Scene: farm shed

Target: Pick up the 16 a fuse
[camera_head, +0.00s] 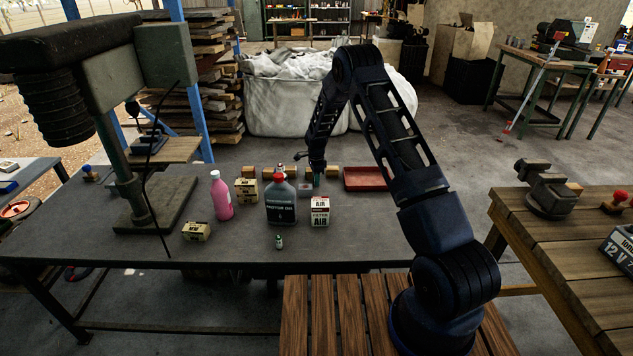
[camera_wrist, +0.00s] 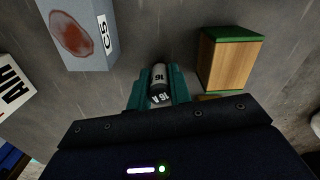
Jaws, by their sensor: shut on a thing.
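The 16 A fuse (camera_wrist: 160,76) is a small dark and pale cylinder with "16" lettering on it. It sits between the teal fingers of my gripper (camera_wrist: 158,90) in the wrist view, and the fingers are shut on it. In the head view my gripper (camera_head: 316,180) reaches down at the back of the dark table, behind the AIR filter box. The fuse cannot be made out there. I cannot tell whether the fuse touches the table.
A grey C5 box (camera_wrist: 86,38) and a wooden block with green ends (camera_wrist: 230,60) flank my fingers. A dark oil bottle (camera_head: 281,205), AIR filter box (camera_head: 320,211) and pink bottle (camera_head: 221,198) stand nearer. A red tray (camera_head: 366,178) lies right. Bare tabletop (camera_head: 350,240) shows at the front right.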

